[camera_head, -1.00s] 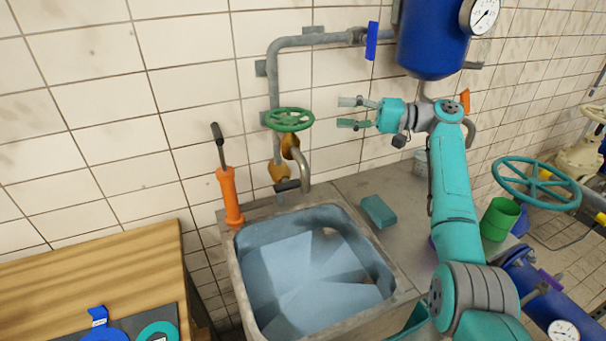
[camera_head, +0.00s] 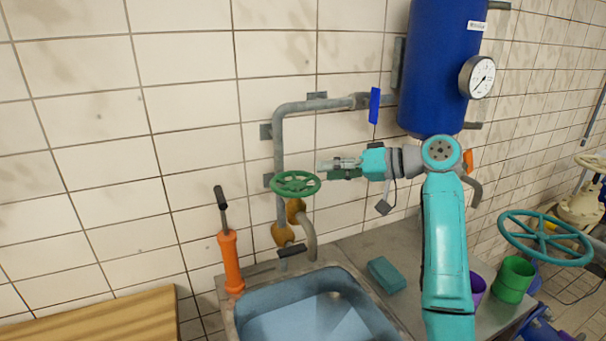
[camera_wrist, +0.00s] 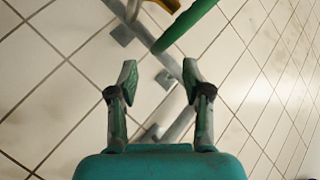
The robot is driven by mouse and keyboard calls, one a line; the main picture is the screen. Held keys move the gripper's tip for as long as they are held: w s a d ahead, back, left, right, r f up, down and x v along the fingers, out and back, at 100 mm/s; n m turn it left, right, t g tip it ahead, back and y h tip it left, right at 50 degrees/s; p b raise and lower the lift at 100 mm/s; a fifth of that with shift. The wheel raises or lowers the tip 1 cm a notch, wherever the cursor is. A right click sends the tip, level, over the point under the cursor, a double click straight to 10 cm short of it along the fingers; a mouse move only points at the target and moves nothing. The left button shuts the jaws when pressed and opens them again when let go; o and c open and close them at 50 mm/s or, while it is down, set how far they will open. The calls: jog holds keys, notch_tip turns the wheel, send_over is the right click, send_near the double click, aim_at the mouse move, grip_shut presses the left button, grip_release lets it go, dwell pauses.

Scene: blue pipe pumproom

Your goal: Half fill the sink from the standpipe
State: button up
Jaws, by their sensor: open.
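The standpipe (camera_head: 279,150) is a grey pipe on the tiled wall with a green handwheel (camera_head: 296,184), brass-coloured fittings and a curved spout (camera_head: 311,238) above the sink. The sink (camera_head: 374,317) is a stone-grey basin with a bluish inside, cut off below; I cannot tell its water level. No stream shows at the spout. My gripper (camera_head: 323,167) is open and empty, just right of and slightly above the handwheel in the picture. In the wrist view my open fingers (camera_wrist: 160,75) point toward the green wheel rim (camera_wrist: 185,26), apart from it.
A blue lever (camera_head: 374,105) sits on the pipe beside a blue tank (camera_head: 438,65) with a gauge. An orange-handled tool (camera_head: 231,262) stands left of the sink. A teal sponge (camera_head: 386,274) and green cup (camera_head: 513,279) are on the counter right.

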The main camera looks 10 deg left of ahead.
aim_at(304, 173)
jog(key=shift+x, duration=3.6)
grip_shut()
